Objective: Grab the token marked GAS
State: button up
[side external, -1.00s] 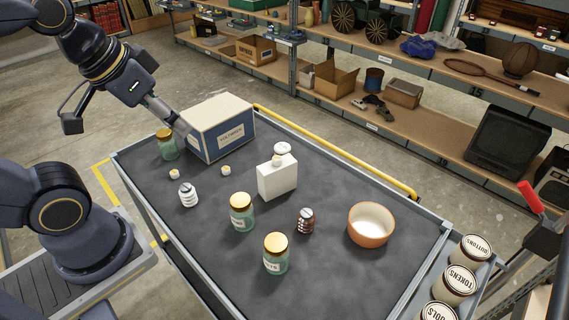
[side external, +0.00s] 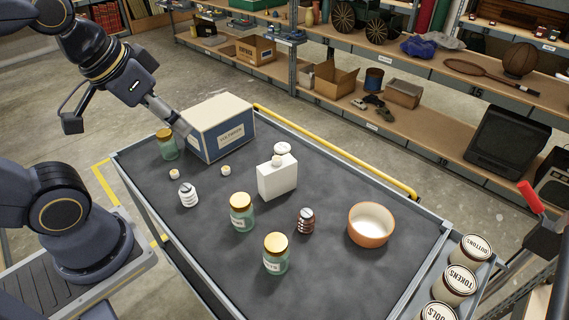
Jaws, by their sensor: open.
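Small cream pieces that look like tokens lie on the dark cart top: one at the left (side external: 174,174) and one to its right (side external: 225,170). Another small pale piece (side external: 276,160) shows at the white block. Any marking on them is too small to read, so I cannot tell which one says GAS. My gripper (side external: 183,128) is open and empty, above the cart's far left part, by the left end of the blue and cream box (side external: 222,128). Its fingers are small and hard to make out in this view.
Gold-lidded jars (side external: 168,145), (side external: 242,212), (side external: 276,254) stand on the cart. Also there are a white ribbed piece (side external: 188,195), a brown ribbed piece (side external: 305,221), a white block (side external: 277,180) and a terracotta bowl (side external: 371,226). Labelled tins, including TOKENS (side external: 456,286), line the right end.

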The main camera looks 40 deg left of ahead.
notch_tip(320, 180, up, 2)
jog(key=w, duration=0.2)
jog(key=n+g, duration=0.4)
jog(key=g, duration=0.2)
send_over(226, 168)
notch_tip(226, 168, down, 28)
jog(key=shift+a+r, duration=0.15)
jog(key=shift+r, duration=0.1)
jog(key=shift+s+f, duration=0.1)
jog(key=shift+f, duration=3.1)
jog(key=shift+c, duration=0.2)
